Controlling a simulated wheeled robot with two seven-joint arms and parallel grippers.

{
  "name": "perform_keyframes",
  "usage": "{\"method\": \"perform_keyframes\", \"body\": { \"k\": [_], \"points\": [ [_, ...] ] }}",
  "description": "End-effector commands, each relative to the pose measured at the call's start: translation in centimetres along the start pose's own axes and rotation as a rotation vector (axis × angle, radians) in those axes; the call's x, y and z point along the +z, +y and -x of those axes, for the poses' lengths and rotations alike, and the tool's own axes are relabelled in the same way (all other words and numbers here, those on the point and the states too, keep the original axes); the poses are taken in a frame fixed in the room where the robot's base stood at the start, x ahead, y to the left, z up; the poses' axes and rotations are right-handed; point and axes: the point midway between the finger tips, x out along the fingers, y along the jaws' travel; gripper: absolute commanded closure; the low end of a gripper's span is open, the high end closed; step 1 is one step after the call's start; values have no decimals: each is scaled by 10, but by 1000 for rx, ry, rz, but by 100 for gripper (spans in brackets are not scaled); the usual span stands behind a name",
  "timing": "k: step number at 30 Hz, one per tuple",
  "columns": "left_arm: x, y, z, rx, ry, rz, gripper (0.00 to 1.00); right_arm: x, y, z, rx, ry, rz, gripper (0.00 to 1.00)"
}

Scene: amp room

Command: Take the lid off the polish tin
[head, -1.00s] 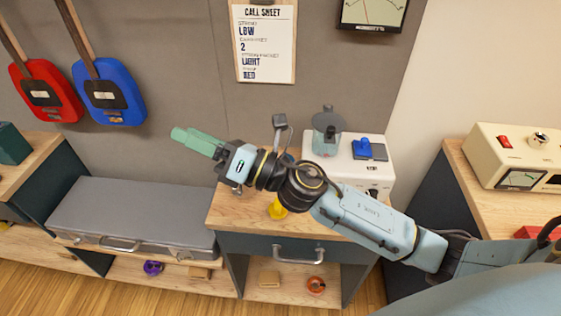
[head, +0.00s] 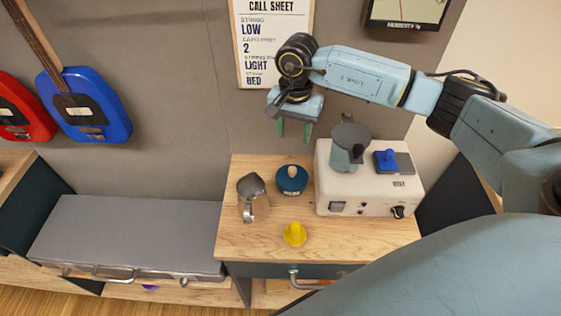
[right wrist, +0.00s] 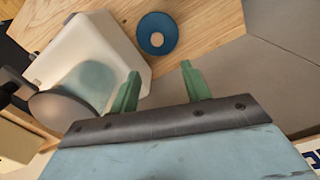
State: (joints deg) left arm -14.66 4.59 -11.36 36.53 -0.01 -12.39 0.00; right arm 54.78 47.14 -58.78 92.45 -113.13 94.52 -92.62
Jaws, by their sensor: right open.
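The polish tin (head: 291,188) is a round dark teal tin on the wooden cabinet top, with a pale knob (head: 292,169) standing up from its lid. From above in the right wrist view, the teal lid (right wrist: 170,45) shows as a disc around the pale knob. The lid appears seated on the tin. My right gripper (head: 293,138) is open and empty, its green fingers pointing down above the tin, apart from it. The right wrist view shows the spread fingers (right wrist: 160,70) with the tin beyond them. My left gripper is not in view.
A metal jug (head: 252,198) stands left of the tin. A cream appliance (head: 370,200) holding a grey-lidded pot (head: 347,150) and a blue item (head: 387,160) stands close on the right. A yellow object (head: 295,234) lies in front. Bare wood shows around them.

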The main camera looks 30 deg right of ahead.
Motion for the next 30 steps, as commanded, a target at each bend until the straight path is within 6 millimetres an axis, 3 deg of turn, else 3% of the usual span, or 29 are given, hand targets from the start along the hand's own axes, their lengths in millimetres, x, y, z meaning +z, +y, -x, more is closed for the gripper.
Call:
{"method": "perform_keyframes", "body": {
  "k": [2, 7, 11, 14, 22, 30],
  "points": [
    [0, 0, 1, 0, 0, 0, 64, 0, 2, -12, 7, -2, -1, 53],
    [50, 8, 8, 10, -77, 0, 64, 2, 1, -46, 4, -4, -1, 53],
    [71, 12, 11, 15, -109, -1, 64, 2, 0, -66, 2, -4, -2, 53],
    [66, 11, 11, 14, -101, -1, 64, 2, 0, -75, 1, -3, 0, 53],
    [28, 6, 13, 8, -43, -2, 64, 5, -3, -103, 3, -6, -1, 53],
    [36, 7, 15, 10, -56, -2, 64, 4, -4, -130, 0, -3, 0, 53]
  ]
}}
